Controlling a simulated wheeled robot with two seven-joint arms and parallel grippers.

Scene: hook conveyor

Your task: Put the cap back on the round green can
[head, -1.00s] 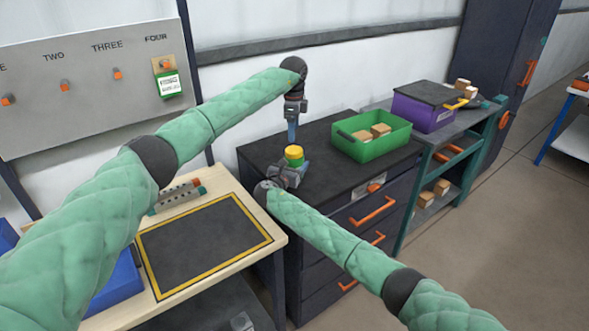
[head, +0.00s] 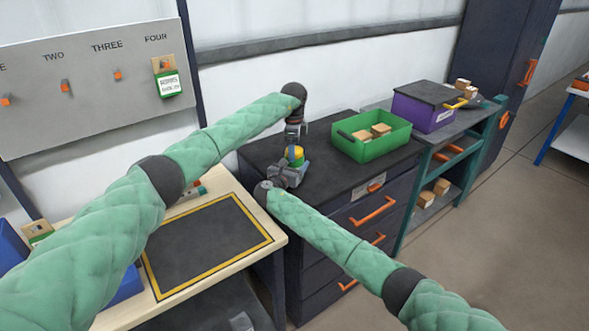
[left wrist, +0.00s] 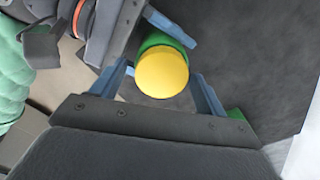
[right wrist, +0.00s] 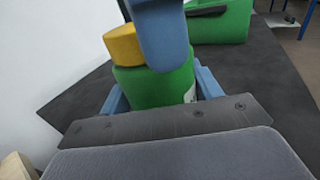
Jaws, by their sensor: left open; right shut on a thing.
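The round green can (right wrist: 150,90) stands upright over the dark cabinet top, and my right gripper (head: 288,174) is shut on it from the side. The yellow cap (left wrist: 162,74) sits at the top of the can, a little offset from the green rim in the left wrist view. I cannot tell how firmly it is seated. My left gripper (left wrist: 160,68) is open and points down from above, with one blue finger on each side of the cap. In the right wrist view a blue finger hides part of the cap (right wrist: 122,45).
A green bin (head: 372,150) with small boxes stands on the cabinet top (head: 330,175) to the right. A purple crate (head: 425,112) is beyond it. A workbench with a yellow-bordered mat (head: 205,245) lies to the left. A numbered panel (head: 90,75) stands at the back.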

